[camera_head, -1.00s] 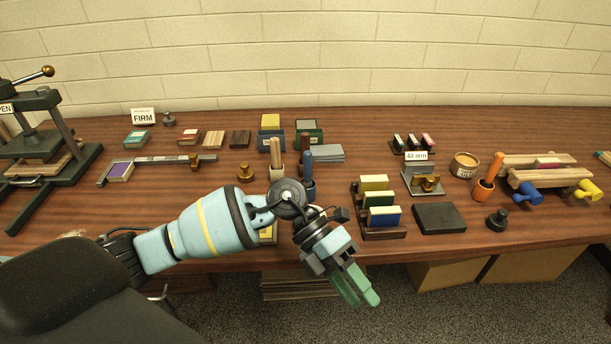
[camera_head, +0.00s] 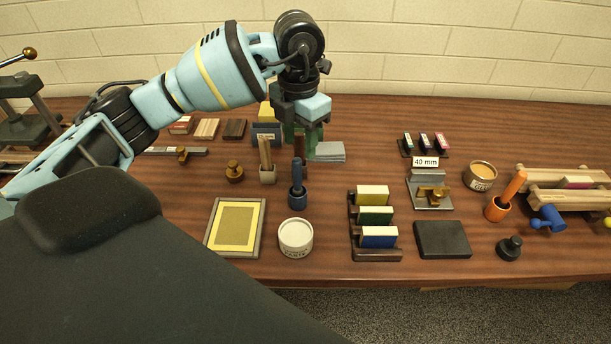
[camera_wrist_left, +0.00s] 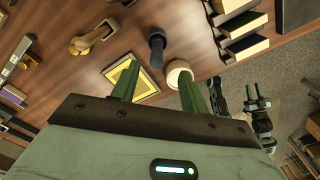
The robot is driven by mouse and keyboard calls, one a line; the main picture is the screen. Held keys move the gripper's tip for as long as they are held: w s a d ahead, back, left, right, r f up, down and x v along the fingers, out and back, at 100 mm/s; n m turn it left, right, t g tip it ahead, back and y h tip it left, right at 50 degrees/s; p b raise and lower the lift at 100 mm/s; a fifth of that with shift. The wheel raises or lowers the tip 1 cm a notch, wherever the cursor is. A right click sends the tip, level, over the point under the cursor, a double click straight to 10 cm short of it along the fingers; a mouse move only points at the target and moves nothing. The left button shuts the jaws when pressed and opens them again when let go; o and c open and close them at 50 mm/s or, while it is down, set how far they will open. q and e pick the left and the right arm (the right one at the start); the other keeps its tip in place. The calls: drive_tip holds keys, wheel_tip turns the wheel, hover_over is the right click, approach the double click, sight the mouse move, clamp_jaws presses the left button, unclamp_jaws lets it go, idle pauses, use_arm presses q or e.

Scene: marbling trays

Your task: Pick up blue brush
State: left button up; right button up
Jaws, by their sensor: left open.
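The blue brush (camera_head: 298,172) stands upright in a dark blue holder (camera_head: 297,197) on the wooden table. In the left wrist view the blue brush (camera_wrist_left: 156,42) shows beyond the fingers, near the middle. My left gripper (camera_head: 302,150) hangs with its green fingers downward, in the picture just above the brush. Its two fingers are apart and empty, as the left wrist view shows (camera_wrist_left: 158,78). The brush is not touched. How far the fingertips are from it is hard to tell.
A wooden-handled brush (camera_head: 265,152) stands in a pale holder just left. A framed yellow tray (camera_head: 209,238) and a round white tub (camera_head: 295,240) are in front. A rack (camera_head: 375,256) of coloured blocks stands to the right. Grey sheets (camera_head: 328,152) lie behind.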

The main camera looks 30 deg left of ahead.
sight(297, 159)
use_arm(q)
drive_tip(key=shift+s+f, duration=0.25)
drive_tip(key=shift+s, duration=0.1)
drive_tip(key=shift+w+a+f, duration=0.1)
drive_tip(key=shift+a+f, duration=0.05)
drive_tip(key=shift+f, duration=1.65)
drive_tip(key=shift+w+a+f, duration=0.1)
drive_tip(key=shift+f, duration=1.7)
clamp_jaws()
